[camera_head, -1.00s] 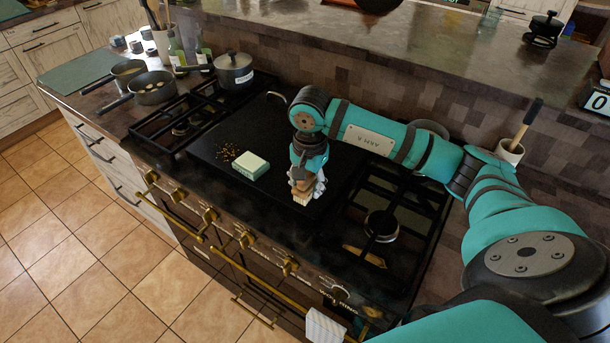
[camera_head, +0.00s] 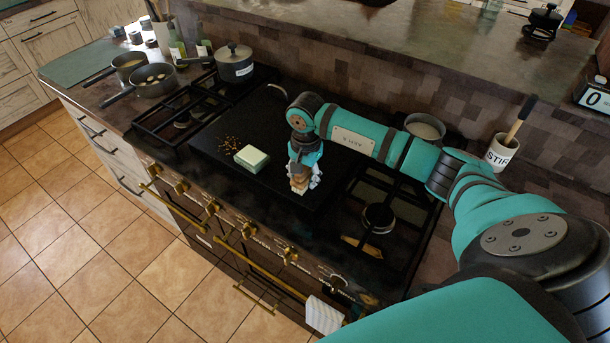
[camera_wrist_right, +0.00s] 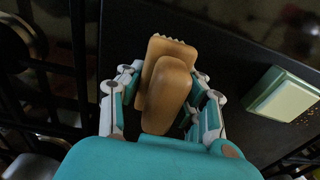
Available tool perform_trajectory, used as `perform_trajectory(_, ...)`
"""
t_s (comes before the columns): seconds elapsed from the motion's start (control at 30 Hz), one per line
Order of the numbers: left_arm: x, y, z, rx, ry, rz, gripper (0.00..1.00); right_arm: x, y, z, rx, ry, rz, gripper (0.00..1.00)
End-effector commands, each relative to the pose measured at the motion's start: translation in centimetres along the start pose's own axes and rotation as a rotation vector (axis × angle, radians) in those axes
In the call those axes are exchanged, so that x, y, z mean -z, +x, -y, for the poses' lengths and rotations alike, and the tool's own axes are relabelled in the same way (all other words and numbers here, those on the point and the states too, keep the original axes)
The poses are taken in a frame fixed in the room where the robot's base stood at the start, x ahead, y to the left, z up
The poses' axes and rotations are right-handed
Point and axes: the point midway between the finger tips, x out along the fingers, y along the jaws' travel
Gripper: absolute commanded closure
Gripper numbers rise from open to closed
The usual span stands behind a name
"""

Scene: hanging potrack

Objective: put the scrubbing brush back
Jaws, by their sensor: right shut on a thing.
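The scrubbing brush (camera_head: 299,184) has a tan wooden body. My right gripper (camera_head: 303,174) is shut on it, over the right part of the black griddle plate (camera_head: 228,181) on the stove. In the right wrist view the brush (camera_wrist_right: 166,88) sits between the two fingers of the gripper (camera_wrist_right: 163,97), with a scalloped bristle edge at its far end. I cannot tell whether the brush touches the plate. A pale green and white sponge (camera_head: 251,158) lies on the plate to the left of the brush. It also shows in the right wrist view (camera_wrist_right: 283,96). My left gripper is not in view.
Brown crumbs (camera_head: 229,143) lie beside the sponge. A lidded pot (camera_head: 234,65) stands on the back left burner, and pans (camera_head: 153,83) stand on the left counter. A cup (camera_head: 502,152) with a wooden-handled tool and a pot (camera_head: 425,127) are behind my right arm.

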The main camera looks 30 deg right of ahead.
Motion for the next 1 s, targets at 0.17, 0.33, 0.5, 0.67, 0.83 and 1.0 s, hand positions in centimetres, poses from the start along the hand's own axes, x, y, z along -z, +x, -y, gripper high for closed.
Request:
perform_trajectory(0.17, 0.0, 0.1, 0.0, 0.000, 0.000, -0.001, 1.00, 0.0, 0.1, 0.0, 0.000, 0.000, 0.000, 0.47)
perform_trajectory(0.33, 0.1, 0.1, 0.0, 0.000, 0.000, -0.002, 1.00, 0.0, 0.1, 0.0, -0.001, 0.000, 0.000, 0.42)
perform_trajectory(0.5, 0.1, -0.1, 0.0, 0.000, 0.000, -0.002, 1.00, 0.0, -0.1, 0.0, -0.001, 0.000, 0.000, 0.42)
perform_trajectory(0.67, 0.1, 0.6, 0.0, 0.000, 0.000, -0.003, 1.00, 0.1, -1.4, 0.1, 0.004, -0.001, -0.003, 0.42)
perform_trajectory(0.83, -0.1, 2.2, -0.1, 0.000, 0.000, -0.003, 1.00, 0.1, -5.0, 0.1, 0.007, 0.000, -0.005, 0.42)
perform_trajectory(1.0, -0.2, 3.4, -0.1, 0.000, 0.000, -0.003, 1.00, 0.1, -8.6, 0.1, 0.006, 0.001, -0.003, 0.42)
